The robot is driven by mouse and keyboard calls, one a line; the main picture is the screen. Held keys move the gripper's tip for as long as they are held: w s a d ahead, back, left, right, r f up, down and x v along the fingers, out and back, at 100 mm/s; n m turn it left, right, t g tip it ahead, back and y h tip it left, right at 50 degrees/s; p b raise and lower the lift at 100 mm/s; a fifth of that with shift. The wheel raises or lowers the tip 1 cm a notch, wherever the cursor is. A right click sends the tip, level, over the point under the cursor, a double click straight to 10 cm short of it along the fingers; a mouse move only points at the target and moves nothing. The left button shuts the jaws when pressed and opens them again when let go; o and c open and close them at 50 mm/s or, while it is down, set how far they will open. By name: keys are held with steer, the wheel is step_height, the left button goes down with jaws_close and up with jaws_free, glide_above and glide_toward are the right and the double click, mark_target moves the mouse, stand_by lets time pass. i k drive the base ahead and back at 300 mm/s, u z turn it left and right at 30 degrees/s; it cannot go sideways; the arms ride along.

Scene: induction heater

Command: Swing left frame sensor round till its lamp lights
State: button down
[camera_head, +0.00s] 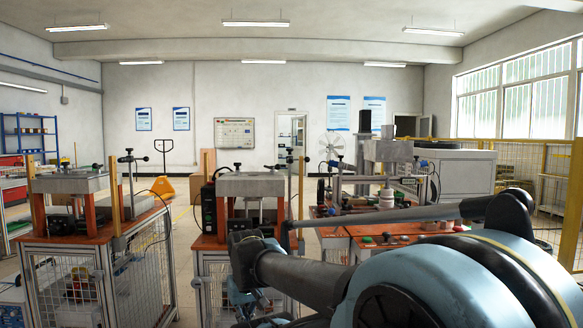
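Upright posts with dark cross-pieces on top stand at two benches. One post (130,182) is at the right side of the left bench's press-like frame (70,182). Another post (290,185) is at the right side of the middle bench's frame (250,184). A black box with green marks (208,208) stands at the left of that middle frame. I cannot tell which part is the left frame sensor, and no lit lamp can be made out. My arm's large blue-grey and dark links fill the lower right and cover part of the middle bench. My gripper's fingers cannot be seen.
The left bench (100,238) and middle bench (207,242) have orange tops and mesh-sided stands, with a floor gap between them. A right-hand orange table (335,232) carries small parts. A yellow fence (535,165) runs along the right. A yellow pallet truck (163,187) stands behind.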

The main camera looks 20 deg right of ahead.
mark_target(340, 165)
steer(key=u, duration=1.4)
steer(key=k, duration=2.35)
steer(key=z, duration=1.6)
steer(key=i, duration=1)
steer(key=u, duration=0.1)
